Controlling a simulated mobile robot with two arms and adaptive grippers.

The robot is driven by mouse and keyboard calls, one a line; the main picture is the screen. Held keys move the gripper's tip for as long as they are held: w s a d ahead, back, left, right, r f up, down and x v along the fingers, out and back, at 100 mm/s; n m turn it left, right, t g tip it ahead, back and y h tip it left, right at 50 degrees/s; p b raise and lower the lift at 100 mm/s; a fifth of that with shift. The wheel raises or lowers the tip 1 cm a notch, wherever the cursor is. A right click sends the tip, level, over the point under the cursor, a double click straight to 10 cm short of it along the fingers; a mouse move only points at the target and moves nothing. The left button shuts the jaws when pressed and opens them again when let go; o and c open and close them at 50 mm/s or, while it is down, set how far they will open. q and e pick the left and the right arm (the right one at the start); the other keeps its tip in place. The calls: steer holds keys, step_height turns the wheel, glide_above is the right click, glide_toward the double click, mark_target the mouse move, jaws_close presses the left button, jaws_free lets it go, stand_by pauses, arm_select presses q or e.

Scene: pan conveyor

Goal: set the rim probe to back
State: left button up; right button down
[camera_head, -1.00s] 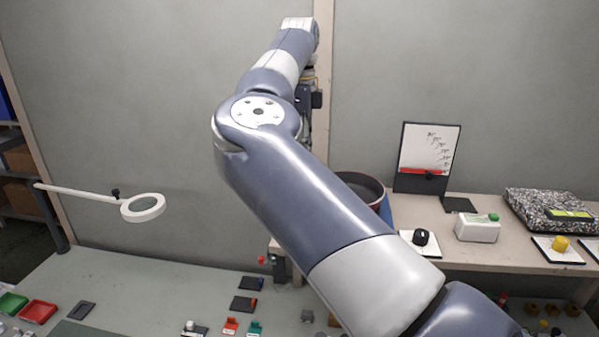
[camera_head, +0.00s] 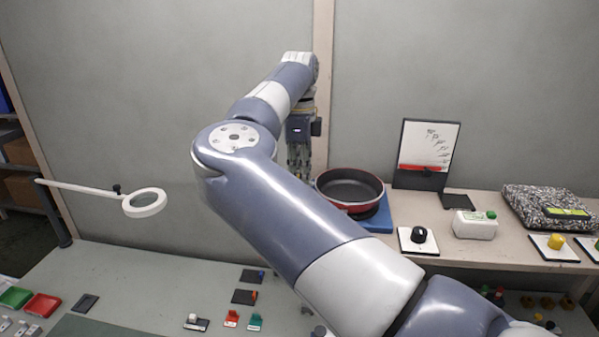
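My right arm crosses the middle of the view from the lower right. Its gripper (camera_head: 299,164) points down at the back, just left of a dark pan with a red outside (camera_head: 350,188), and looks empty. Part of it is behind my arm, and I cannot tell how far its fingers are apart. The pan sits on a blue block (camera_head: 377,218) on the raised bench. No part is clearly marked as the rim probe. A black knob on a white plate (camera_head: 404,246) stands in front of the pan, and a yellow knob (camera_head: 556,241) is farther right. My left gripper is not in view.
A white box with a green button (camera_head: 475,225) and a speckled block (camera_head: 530,204) are to the right. A ring magnifier (camera_head: 145,203) juts in at left. Small switches lie on the lower table (camera_head: 150,270).

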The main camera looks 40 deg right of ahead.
steer(key=shift+w+a+b, duration=0.35)
steer(key=shift+w+a, duration=0.45)
steer(key=shift+w, duration=0.2)
steer(key=c, duration=1.6)
jaws_free()
steer(key=shift+r, duration=0.1)
steer(key=shift+o, duration=0.2)
steer(key=shift+w+a, duration=0.1)
steer(key=shift+r, duration=0.25)
step_height(320, 180, up, 11)
steer(key=shift+r, duration=0.2)
steer(key=shift+f, duration=0.15)
